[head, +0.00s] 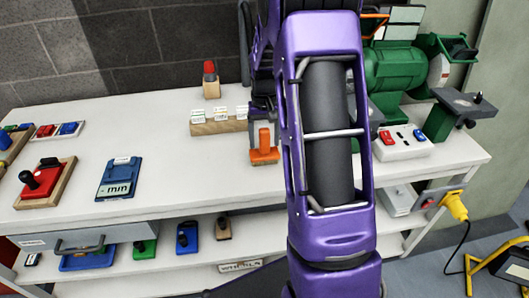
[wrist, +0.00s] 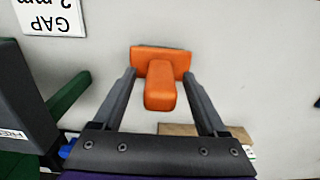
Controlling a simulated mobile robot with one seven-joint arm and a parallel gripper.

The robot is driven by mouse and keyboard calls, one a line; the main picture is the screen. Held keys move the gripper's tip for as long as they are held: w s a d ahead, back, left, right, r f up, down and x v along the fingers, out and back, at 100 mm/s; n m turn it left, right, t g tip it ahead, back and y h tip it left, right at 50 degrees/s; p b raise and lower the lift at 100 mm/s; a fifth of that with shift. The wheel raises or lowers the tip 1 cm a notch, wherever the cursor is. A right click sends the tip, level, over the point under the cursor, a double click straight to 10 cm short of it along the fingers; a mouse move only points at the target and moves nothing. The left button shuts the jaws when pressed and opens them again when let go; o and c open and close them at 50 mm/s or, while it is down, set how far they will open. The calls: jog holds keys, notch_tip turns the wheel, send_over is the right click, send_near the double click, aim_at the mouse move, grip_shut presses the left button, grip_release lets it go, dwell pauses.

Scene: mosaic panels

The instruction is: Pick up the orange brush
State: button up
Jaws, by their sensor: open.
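The orange brush (head: 264,149) stands on the white workbench, just left of my purple arm in the head view. It has an upright handle on a wider flat base. In the wrist view the brush (wrist: 161,82) lies between the tips of my gripper (wrist: 160,75). The two dark fingers are apart, one on each side of it, with pale bench visible beside the handle. I cannot tell whether either finger touches the base. In the head view my arm hides most of the gripper.
A wooden block with labelled cards (head: 219,125) stands behind the brush. A green grinder (head: 395,68) and a white switch box (head: 402,142) are to the right. A blue "min" panel (head: 119,178) lies to the left, with clear bench between it and the brush.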

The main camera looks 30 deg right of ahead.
jog(key=shift+c, duration=0.3)
grip_shut()
jog(key=shift+r, duration=0.1)
notch_tip(320, 180, up, 10)
jog(key=shift+p, duration=0.85)
